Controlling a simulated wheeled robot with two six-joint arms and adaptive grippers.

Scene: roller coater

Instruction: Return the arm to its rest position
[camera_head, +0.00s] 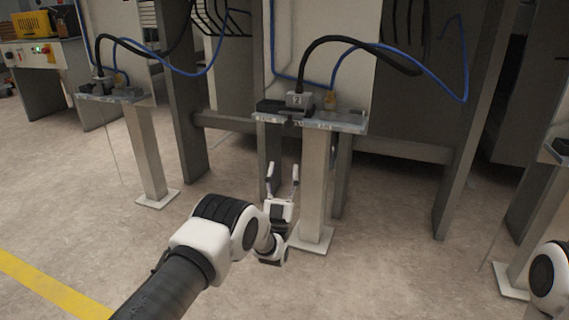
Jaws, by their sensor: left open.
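My left arm (205,240) comes in from the lower left and reaches toward the middle of the view. Its gripper (283,175) is open, with two fingers pointing up and a gap between them. No object shows between the fingers. The gripper is in front of and just left of the grey post of the middle stand (314,190), below its small shelf. At the right edge a white and black part of my right arm (547,280) shows; its gripper is out of view.
The middle stand's shelf (345,121) carries a connector box labelled 2 (299,100) with black and blue cables. A similar stand (148,150) is at left, another at the right edge. Grey machine frame legs stand behind. The floor (390,270) is clear, with a yellow line (50,287).

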